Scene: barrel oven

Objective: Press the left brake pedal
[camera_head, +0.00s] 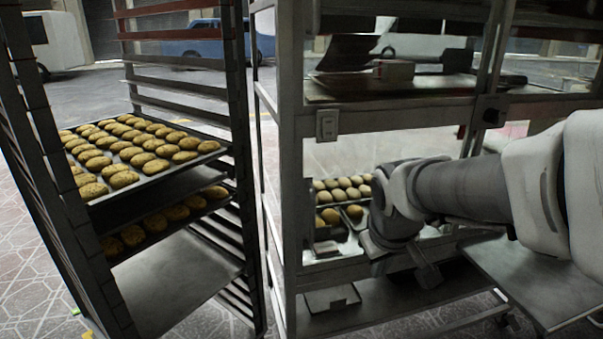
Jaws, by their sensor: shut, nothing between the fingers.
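My arm reaches in from the right, in front of the steel rack at centre right. My gripper (427,274) points down at the arm's end, shut and empty, above the rack's lower shelf. I cannot tell whether this plate is the left brake pedal. No other part is clearly a pedal, and the wheels of the racks are out of sight or too dark to make out.
A tall dark rack (240,130) on the left holds trays of cookies (125,150). The steel rack's frame (288,170) stands beside it, with buns (345,188) inside. A grey metal surface (530,280) lies under my arm at right. Paved floor (35,270) shows at left.

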